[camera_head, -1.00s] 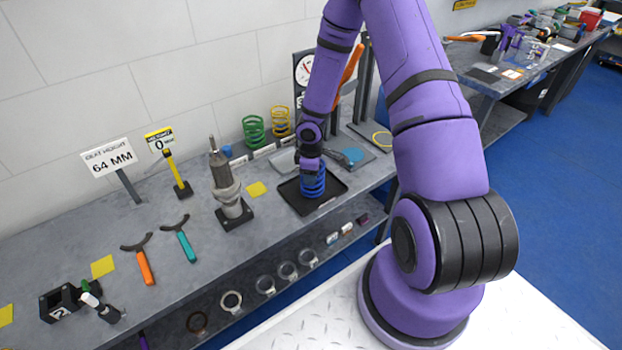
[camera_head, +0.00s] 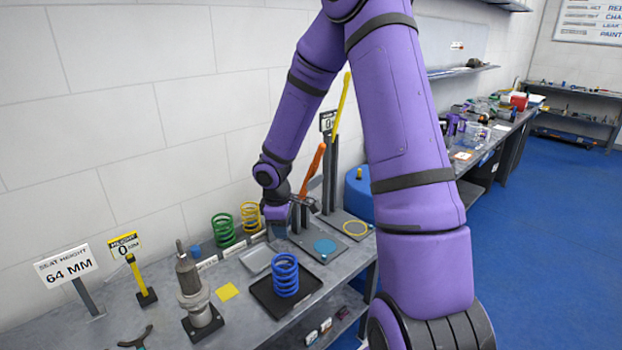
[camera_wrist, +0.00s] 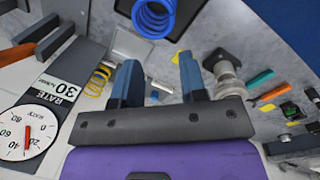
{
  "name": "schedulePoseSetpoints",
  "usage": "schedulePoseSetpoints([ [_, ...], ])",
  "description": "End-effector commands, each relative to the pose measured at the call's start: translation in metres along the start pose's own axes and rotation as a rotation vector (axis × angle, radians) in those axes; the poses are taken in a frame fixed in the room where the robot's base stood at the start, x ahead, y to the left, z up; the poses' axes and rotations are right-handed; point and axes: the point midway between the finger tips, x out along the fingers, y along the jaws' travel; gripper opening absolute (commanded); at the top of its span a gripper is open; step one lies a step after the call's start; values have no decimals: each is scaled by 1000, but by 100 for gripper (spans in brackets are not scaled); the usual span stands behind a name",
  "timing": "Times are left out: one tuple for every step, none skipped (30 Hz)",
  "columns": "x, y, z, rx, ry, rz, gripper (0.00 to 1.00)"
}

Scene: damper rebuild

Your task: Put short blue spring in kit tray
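The spring also shows at the top of the wrist view (camera_wrist: 153,20). My gripper (camera_head: 277,230) is behind the tray, apart from the spring. In the wrist view, my gripper's two blue-grey fingers (camera_wrist: 160,78) are spread apart with nothing between them.
Green (camera_head: 223,230) and yellow (camera_head: 251,217) springs stand behind near the wall. A grey damper body (camera_head: 193,290) is left of the tray. A yellow pad (camera_head: 227,291) lies between damper and tray.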

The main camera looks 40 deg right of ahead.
Motion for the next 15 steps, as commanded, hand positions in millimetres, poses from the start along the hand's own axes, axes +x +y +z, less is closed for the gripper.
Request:
schedulePoseSetpoints([
  [-20,-1,2,21,-5,30,39],
  [-30,-2,4,39,-9,43,39],
  [-44,-4,6,60,-13,60,39],
  [-54,-6,8,79,-14,73,39],
  [-65,-8,10,95,-16,85,39],
  [-78,-11,13,119,-17,100,39],
  [-88,-13,15,136,-15,112,39],
  [-98,-16,17,155,-13,123,39],
  [-111,-20,20,180,-10,136,39],
  [-120,-24,22,197,-6,146,39],
  [-130,-27,25,216,-2,155,39],
  [-142,-32,28,240,5,166,39],
  [-151,-36,31,259,12,173,39],
  [-160,-40,34,278,18,181,39],
  [-171,-46,37,303,29,189,39],
])
